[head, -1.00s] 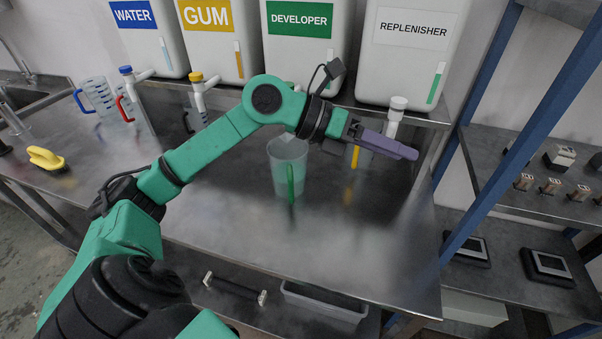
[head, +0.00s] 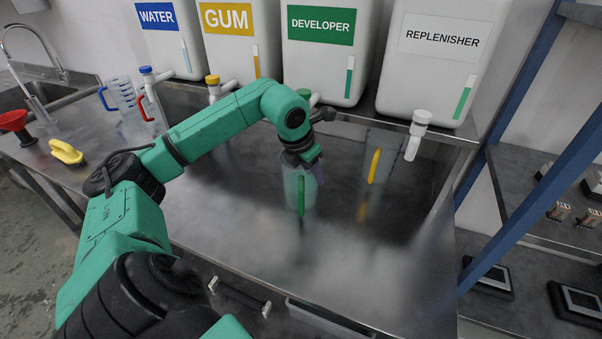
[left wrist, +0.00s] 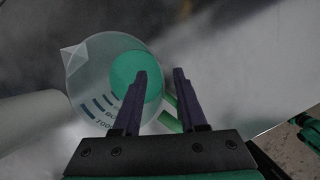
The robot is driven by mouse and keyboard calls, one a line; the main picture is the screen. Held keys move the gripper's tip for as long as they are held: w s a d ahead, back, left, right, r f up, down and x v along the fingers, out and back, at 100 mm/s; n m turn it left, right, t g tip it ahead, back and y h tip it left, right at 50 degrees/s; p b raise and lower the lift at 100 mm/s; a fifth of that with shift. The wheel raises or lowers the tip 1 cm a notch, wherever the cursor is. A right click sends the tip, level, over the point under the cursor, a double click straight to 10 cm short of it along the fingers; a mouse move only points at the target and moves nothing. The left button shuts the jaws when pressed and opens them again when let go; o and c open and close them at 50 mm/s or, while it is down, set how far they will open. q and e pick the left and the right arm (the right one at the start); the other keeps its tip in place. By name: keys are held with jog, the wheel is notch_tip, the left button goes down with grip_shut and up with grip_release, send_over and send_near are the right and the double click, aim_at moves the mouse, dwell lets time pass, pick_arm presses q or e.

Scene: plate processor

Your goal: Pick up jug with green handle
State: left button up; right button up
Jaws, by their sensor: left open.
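The clear jug with the green handle (head: 291,186) stands on the metal counter, its handle facing the near edge. The left wrist view looks down into the jug (left wrist: 88,72), which has green at its bottom and a spout at upper left. My left gripper (head: 314,170) points down just above and beside the jug. Its open purple fingers (left wrist: 160,73) show in the left wrist view, one overlapping the jug and the other to the right. Part of the green handle (left wrist: 171,113) shows between them. I cannot tell their exact height. My right gripper is not in view.
A yellow-handled jug (head: 382,160) stands close on the right. Large white containers (head: 433,60) with taps line the back. The front counter is clear.

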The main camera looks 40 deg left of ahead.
pick_arm(q)
jog(key=shift+x, duration=0.85)
grip_shut()
jog(key=shift+r, duration=0.15)
dwell(0.5)
